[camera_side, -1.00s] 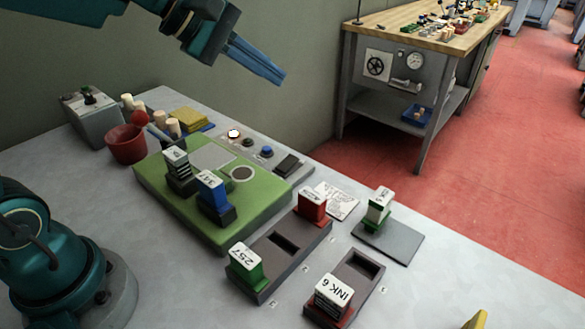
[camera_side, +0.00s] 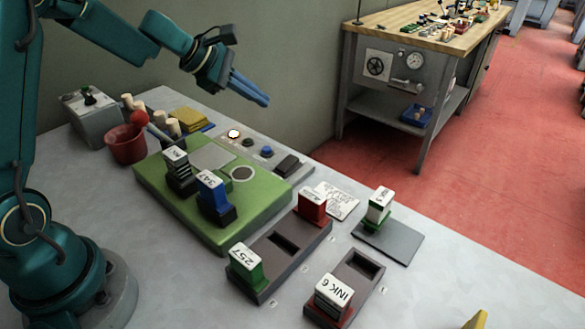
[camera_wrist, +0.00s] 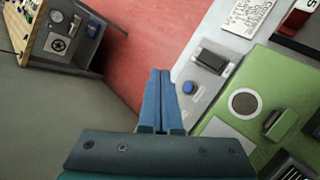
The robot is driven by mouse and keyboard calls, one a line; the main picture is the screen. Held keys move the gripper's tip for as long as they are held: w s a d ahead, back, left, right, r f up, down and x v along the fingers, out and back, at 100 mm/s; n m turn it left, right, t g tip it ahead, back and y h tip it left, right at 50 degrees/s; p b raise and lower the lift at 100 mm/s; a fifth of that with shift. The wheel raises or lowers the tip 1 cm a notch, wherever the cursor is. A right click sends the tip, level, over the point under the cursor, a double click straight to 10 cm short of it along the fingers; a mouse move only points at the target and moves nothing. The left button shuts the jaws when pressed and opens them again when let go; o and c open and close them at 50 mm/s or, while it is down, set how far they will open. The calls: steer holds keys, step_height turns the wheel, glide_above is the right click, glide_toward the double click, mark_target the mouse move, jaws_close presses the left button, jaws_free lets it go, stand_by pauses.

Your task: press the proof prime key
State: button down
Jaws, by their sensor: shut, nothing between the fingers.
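A grey control strip (camera_side: 277,160) runs along the back edge of the green pad. It carries a lit white button (camera_side: 233,134), a dark button (camera_side: 247,142), a blue button (camera_side: 267,152) and a black block-shaped key (camera_side: 288,166). I cannot read any label to tell which is the proof prime key. My gripper (camera_side: 265,101) is shut and empty, in the air above the strip. In the wrist view, the blue button (camera_wrist: 188,87) and black key (camera_wrist: 212,60) lie right of my closed fingers (camera_wrist: 160,74).
The green pad (camera_side: 240,222) holds a dark stamp (camera_side: 178,170) and a blue stamp (camera_side: 213,198). A red cup (camera_side: 126,144) and grey box (camera_side: 95,117) stand at the left. Grey racks (camera_side: 296,252) with stamps stand in front. A wall (camera_side: 290,60) rises behind.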

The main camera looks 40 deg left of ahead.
steer(key=shift+f, duration=4.4)
steer(key=shift+f, duration=0.1)
steer(key=shift+f, duration=0.35)
steer(key=shift+f, duration=0.4)
steer(key=shift+r, duration=0.85)
step_height(320, 180, up, 5)
steer(key=shift+r, duration=0.1)
